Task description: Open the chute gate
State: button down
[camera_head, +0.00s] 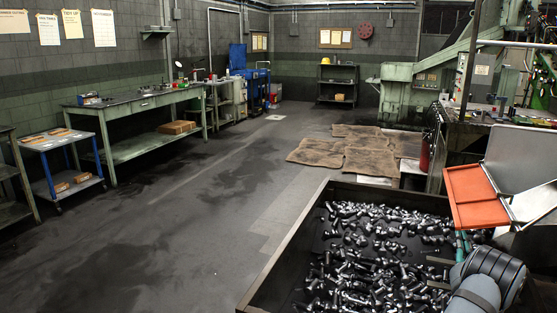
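An orange-red flat panel (477,196), which looks like the chute gate, sits at the right. It lies tilted at the lower left end of a grey sheet-metal chute (521,158). A thin teal rod (461,246) shows just below the panel. My grey arm with dark bands reaches in from the bottom right corner, below the panel and apart from it in the picture. Two short pale bars stick out left of the arm over the bin; I cannot tell whether they are my gripper's fingers. No grip on the panel shows.
A dark open bin (283,233) full of loose metal bolts (365,250) stands below the chute. Green machinery (408,92) is behind at the right. Brown mats (345,150) lie on the floor. A workbench (150,101) and a small cart (62,140) stand left. The middle floor is clear.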

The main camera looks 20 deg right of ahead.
jog(key=b+v, duration=0.1)
jog(key=v, duration=0.6)
jog(key=w+a+r+n+t+y+p, duration=0.35)
jog(key=w+a+n+y, duration=0.35)
jog(key=w+a+y, duration=0.5)
jog(key=w+a+n+g+y+p, duration=0.2)
jog(key=a+n+y, duration=0.15)
jog(key=a, duration=0.65)
jog(key=w+a+n+g+y+p, duration=0.1)
jog(key=w+a+n+g+y, duration=0.2)
jog(key=a, duration=0.8)
jog(key=s+a+n+g+y+p, duration=0.4)
jog(key=a+n+g+y, duration=0.1)
jog(key=a, duration=0.9)
jog(key=s+a+n+g+p, duration=0.4)
jog(key=s+a+n+g, duration=0.2)
jog(key=s+a, duration=0.3)
jog(key=shift+s+a+g+h, duration=0.2)
jog(key=shift+s+g+h, duration=0.25)
jog(key=shift+s+g, duration=0.8)
jog(key=shift+s+n+t, duration=0.35)
jog(key=shift+s+t, duration=0.05)
